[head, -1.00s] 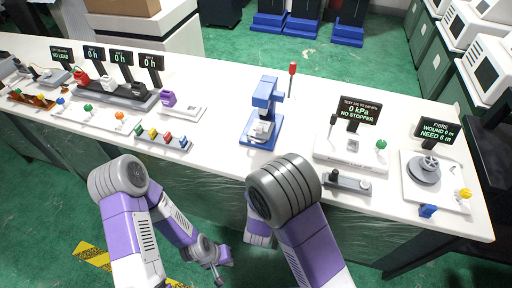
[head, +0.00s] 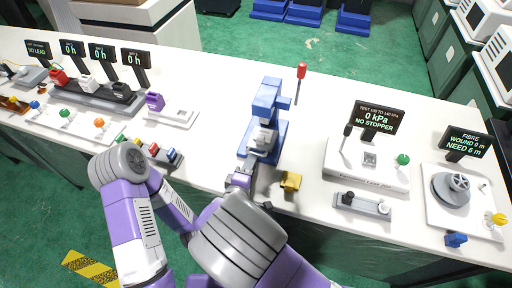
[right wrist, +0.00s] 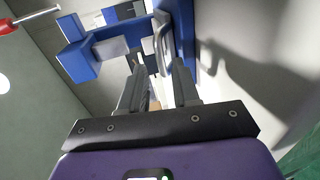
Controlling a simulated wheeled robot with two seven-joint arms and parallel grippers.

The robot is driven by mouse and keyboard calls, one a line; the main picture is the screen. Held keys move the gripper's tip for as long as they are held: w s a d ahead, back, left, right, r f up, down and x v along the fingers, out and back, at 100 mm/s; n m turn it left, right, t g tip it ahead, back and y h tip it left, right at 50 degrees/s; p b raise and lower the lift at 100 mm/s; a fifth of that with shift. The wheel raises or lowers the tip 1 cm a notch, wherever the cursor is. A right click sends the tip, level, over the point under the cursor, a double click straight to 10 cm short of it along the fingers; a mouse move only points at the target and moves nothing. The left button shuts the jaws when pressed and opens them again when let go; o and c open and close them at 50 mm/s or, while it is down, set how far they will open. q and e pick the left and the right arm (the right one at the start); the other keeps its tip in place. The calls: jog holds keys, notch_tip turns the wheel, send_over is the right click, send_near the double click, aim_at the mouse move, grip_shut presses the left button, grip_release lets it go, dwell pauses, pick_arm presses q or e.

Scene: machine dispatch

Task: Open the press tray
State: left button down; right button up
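The blue press (head: 268,105) stands near the middle of the bench, with a light grey tray part (head: 262,139) low in its front. In the right wrist view, blue press parts (right wrist: 82,62) and a curved grey handle (right wrist: 161,42) lie just ahead of my fingers. My right gripper (head: 239,178) is at the press's front edge. Its two fingers also show in the right wrist view (right wrist: 158,80), spread apart with nothing clearly held between them. Whether they touch the handle I cannot tell. My left gripper is hidden behind my right arm.
A yellow block (head: 290,182) sits just right of my right gripper. A purple item on a white plate (head: 178,117) is to the left, a pressure tester (head: 365,165) to the right.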

jog(key=b+x, duration=0.1)
jog(key=x, duration=0.4)
jog(key=shift+s+d+f+b, duration=0.1)
jog(key=shift+f+b, duration=0.05)
jog(key=shift+b, duration=0.25)
jog(key=shift+w+d, duration=0.1)
jog(key=shift+w, duration=0.3)
jog(key=shift+c, duration=0.3)
grip_shut()
